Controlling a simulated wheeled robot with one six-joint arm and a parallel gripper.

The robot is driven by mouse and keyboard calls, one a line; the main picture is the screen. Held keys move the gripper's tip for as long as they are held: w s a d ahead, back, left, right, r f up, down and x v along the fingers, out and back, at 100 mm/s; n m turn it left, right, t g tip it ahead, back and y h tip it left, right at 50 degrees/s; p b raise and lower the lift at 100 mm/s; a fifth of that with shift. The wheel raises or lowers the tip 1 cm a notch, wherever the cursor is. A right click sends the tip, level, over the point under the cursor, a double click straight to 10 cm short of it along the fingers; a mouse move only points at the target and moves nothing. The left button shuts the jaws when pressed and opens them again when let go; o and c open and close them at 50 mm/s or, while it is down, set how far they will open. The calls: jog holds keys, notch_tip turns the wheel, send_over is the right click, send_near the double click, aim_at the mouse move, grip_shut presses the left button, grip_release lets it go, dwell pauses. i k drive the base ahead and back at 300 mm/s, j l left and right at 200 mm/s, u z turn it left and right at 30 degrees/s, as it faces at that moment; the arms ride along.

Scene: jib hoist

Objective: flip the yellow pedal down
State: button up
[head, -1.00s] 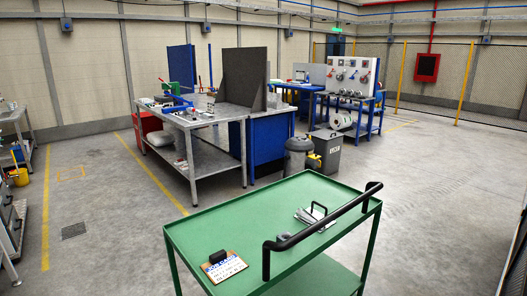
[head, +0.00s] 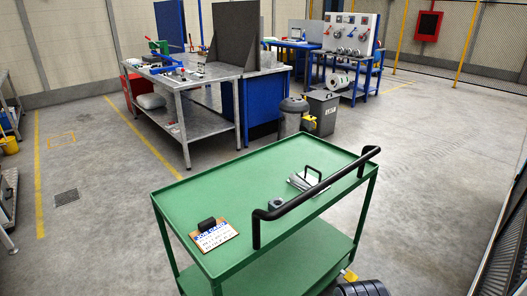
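A small yellow piece (head: 349,274) shows low by the near right leg of the green cart (head: 262,167), close to the floor. It may be the pedal; it is too small to tell whether it is up or down. A dark ribbed round thing (head: 362,289) sits just below it, cut off by the bottom edge. My gripper is not in view.
The cart has a black handle (head: 318,194) and carries a job card clipboard (head: 214,236) and a metal piece with a handle (head: 307,183). Behind stand a round bin (head: 292,118), a square bin (head: 323,112) and a workbench (head: 205,82). Open floor lies right and left of the cart.

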aim_at(350, 278)
jog(key=z, duration=0.85)
